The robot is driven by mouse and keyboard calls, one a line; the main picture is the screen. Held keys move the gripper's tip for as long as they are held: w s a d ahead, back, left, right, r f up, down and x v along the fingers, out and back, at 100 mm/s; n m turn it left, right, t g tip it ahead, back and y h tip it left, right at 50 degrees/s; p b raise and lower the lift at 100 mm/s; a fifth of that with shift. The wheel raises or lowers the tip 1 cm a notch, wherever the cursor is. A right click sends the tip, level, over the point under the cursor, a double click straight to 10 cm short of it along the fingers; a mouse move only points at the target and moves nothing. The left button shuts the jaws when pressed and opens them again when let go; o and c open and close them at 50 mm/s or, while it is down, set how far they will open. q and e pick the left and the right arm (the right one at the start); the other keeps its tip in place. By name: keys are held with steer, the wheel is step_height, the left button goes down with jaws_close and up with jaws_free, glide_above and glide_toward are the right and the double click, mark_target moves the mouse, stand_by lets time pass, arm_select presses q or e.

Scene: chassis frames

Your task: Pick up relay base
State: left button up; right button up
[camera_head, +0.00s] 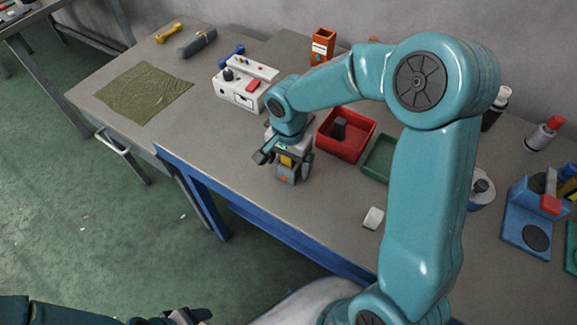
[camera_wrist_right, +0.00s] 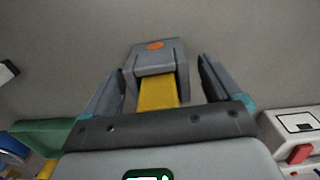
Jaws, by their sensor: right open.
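The relay base looks to be the grey block with an orange mark and a yellow part; it stands on the table below my right gripper (camera_head: 283,158) in the head view (camera_head: 286,178). In the right wrist view the block (camera_wrist_right: 157,57) lies between the two fingers of my right gripper (camera_wrist_right: 167,68). The gripper is open, with a gap on the right side of the block; on the left, the finger is close to it and I cannot tell whether they touch. My left gripper (camera_head: 187,316) shows partly at the bottom edge; its jaws are unclear.
A red bin (camera_head: 356,148) with a dark item inside and a green tray (camera_head: 380,158) stand to the right. A white control box (camera_head: 238,92) is behind left. A small white block (camera_head: 373,218) lies near the front edge. A green cloth (camera_head: 145,92) lies at left; table between is clear.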

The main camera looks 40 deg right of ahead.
steer(key=shift+s+r, duration=0.1)
steer(key=shift+s, duration=0.05)
steer(key=shift+c, duration=0.3)
steer(key=c, duration=1)
steer(key=shift+c, duration=0.4)
